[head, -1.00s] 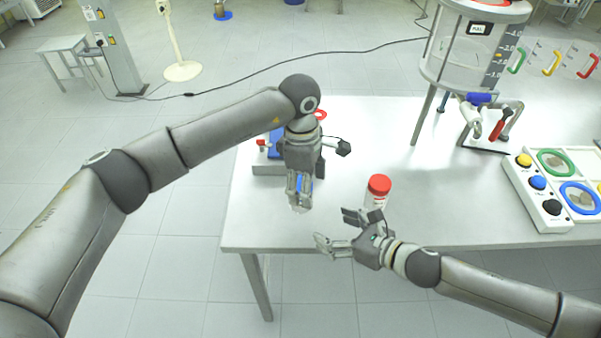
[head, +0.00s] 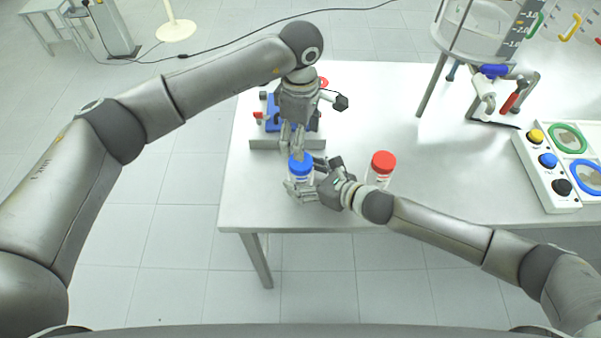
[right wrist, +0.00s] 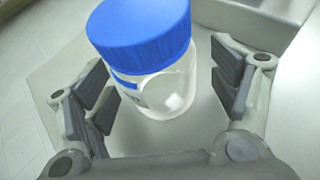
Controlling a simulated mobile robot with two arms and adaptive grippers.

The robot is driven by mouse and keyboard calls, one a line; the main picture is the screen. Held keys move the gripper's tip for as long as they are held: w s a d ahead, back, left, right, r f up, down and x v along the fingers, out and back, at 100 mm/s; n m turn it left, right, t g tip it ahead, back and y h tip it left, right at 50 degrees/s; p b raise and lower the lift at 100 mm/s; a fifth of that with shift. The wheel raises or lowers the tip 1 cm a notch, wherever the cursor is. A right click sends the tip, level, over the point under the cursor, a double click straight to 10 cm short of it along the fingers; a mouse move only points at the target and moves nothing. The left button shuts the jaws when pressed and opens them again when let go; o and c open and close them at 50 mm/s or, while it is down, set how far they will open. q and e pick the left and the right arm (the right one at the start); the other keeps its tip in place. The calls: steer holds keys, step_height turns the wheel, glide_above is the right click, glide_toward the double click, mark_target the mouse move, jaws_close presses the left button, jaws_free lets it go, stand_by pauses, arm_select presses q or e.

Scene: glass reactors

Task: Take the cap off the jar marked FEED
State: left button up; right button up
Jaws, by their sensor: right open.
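A clear jar with a blue cap (head: 301,160) stands upright near the front left of the table; it also fills the top of the right wrist view (right wrist: 145,35). My right gripper (head: 306,176) is open around the jar's body. Its fingers lie on both sides, with gaps visible in the right wrist view. My left gripper (head: 293,140) points down just above and behind the blue cap; whether it touches is unclear. A jar with a red cap (head: 383,161) stands to the right. Neither jar's marking is readable, so I cannot tell which is FEED.
A grey stand with blue parts (head: 258,142) is behind my left gripper. A glass vessel on legs (head: 478,30) stands at the back right. A button panel (head: 545,172) is at the right.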

arm_select(q)
steer(key=shift+s+r, duration=0.15)
steer(key=shift+s, duration=0.1)
arm_select(e)
steer(key=shift+w+a, duration=0.15)
steer(key=shift+a, duration=0.25)
arm_select(q)
steer(key=shift+w, duration=0.15)
arm_select(e)
steer(key=shift+w+f, duration=0.1)
steer(key=shift+f, duration=0.05)
